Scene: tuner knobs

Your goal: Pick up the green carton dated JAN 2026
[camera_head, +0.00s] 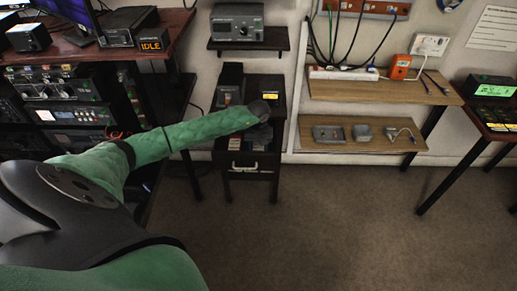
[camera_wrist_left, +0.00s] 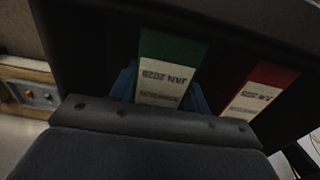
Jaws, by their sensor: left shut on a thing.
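The green carton (camera_wrist_left: 172,48) shows in the left wrist view, with a pale label that reads upside down and appears to say JAN 2026. My left gripper (camera_wrist_left: 163,85) is shut on it, with blue finger parts on both sides of the carton. A red carton (camera_wrist_left: 262,88) with a similar pale label stands apart to its right; its date is hard to read. My right gripper is in neither view.
A dark box (camera_head: 230,85) stands on the cabinet beside my left arm's end. A shelf with a grey device (camera_head: 237,22) hangs above. Wooden shelves (camera_head: 355,140) with small parts are to the right. The floor (camera_head: 330,225) in front is clear.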

